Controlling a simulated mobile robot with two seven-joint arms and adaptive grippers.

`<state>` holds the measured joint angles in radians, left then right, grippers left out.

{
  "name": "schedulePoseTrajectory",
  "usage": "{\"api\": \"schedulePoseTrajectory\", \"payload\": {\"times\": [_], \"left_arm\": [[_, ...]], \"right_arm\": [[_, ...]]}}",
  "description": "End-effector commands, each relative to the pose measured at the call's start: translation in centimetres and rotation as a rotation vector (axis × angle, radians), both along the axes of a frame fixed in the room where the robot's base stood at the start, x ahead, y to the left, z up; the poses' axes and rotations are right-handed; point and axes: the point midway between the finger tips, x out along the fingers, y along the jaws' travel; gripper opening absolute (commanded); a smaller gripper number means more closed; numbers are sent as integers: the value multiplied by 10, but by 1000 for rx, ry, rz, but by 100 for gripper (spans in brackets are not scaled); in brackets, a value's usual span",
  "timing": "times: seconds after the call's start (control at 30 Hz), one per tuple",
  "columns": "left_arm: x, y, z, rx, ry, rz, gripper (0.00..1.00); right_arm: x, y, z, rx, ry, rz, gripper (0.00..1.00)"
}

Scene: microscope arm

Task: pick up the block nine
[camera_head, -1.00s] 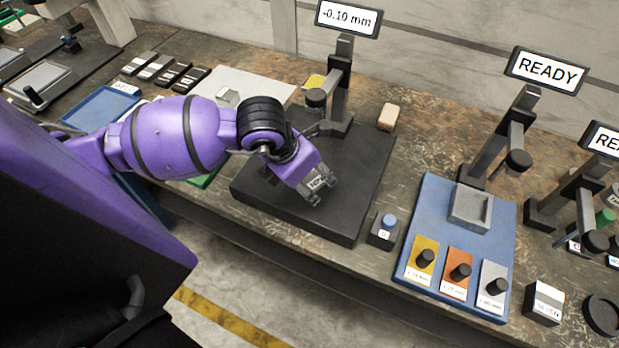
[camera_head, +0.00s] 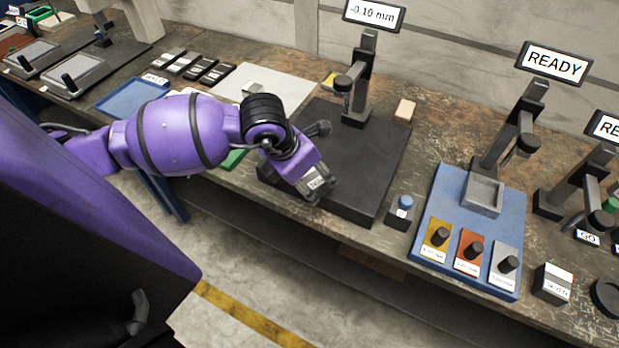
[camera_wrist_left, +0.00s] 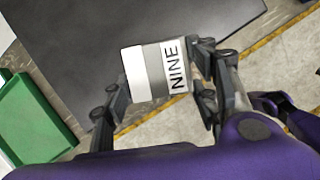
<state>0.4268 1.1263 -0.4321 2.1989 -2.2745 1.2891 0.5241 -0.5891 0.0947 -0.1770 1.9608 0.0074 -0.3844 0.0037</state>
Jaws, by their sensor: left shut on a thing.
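Block nine (camera_head: 315,183) is a small light-grey and white block with a dark-lettered label. In the left wrist view the block (camera_wrist_left: 143,72) shows its NINE label facing the camera. My left gripper (camera_head: 318,196) is shut on it, with one finger on each side. In the head view, the gripper and block appear over the front edge of the black microscope base (camera_head: 350,190). In the wrist view, the base and the floor show behind the block. The gap below the block is hard to judge. My right gripper is not in view.
A post with a -0.10 mm display (camera_head: 374,13) rises from behind the base. A tan block (camera_head: 404,110) lies behind. The bench front edge is close.

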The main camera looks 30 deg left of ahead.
Motion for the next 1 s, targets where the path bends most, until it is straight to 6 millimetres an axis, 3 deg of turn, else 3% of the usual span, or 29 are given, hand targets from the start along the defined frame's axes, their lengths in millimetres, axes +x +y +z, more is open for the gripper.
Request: {"api": "schedulePoseTrajectory", "payload": {"times": [0.2, 0.23, 0.37, 0.77, 1.0], "left_arm": [[0, 1, 0, 1, 0, 1, 0], [0, 0, 0, 1, 0, 1, 57], [0, 0, 0, 0, -1, 1, 74], [0, 1, 4, 1, -2, 1, 76], [-14, 7, 40, 4, -5, 0, 76]], "right_arm": [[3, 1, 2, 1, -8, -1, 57], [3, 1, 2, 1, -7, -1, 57], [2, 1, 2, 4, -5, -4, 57], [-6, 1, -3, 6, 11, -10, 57], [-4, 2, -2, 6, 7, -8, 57]]}}
